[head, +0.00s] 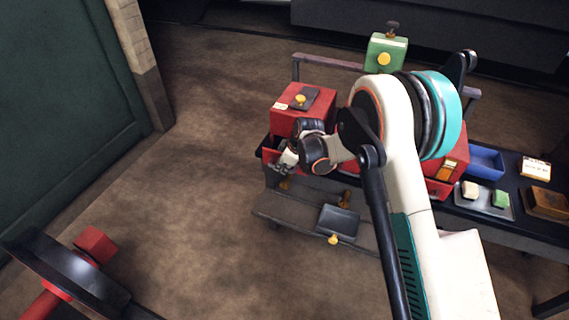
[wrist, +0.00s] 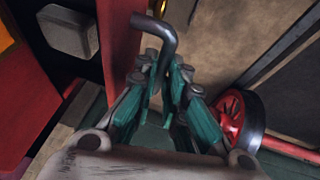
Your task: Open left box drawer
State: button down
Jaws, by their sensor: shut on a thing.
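The left red box (head: 298,105) stands on the left end of the bench, with a dark plate and yellow knob on top. My gripper (head: 287,158) is at its front, low down. In the wrist view, the red drawer front (wrist: 119,40) carries a dark bent handle (wrist: 167,35). My gripper (wrist: 164,72) is shut on this handle, with teal fingers on either side. Behind the red front is a dark space with a grey block (wrist: 70,30) in it, so the drawer appears pulled out. My wrist hides part of the drawer in the head view.
A second red box (head: 455,160) is partly behind my arm. A blue bin (head: 486,160) and a tray (head: 485,201) with small blocks stand to the right. A lower shelf (head: 290,210) holds a dark pan (head: 338,220). The floor (head: 200,200) at left is mostly clear.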

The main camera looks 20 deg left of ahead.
jog(key=s, duration=0.4)
jog(key=shift+s+a, duration=0.2)
jog(key=shift+s, duration=0.2)
jog(key=c, duration=1.7)
grip_release()
jog(key=shift+o, duration=0.2)
jog(key=shift+r, duration=0.1)
jog(key=v, duration=1.1)
jog(key=shift+d+r, duration=0.2)
jog(key=shift+r, duration=0.15)
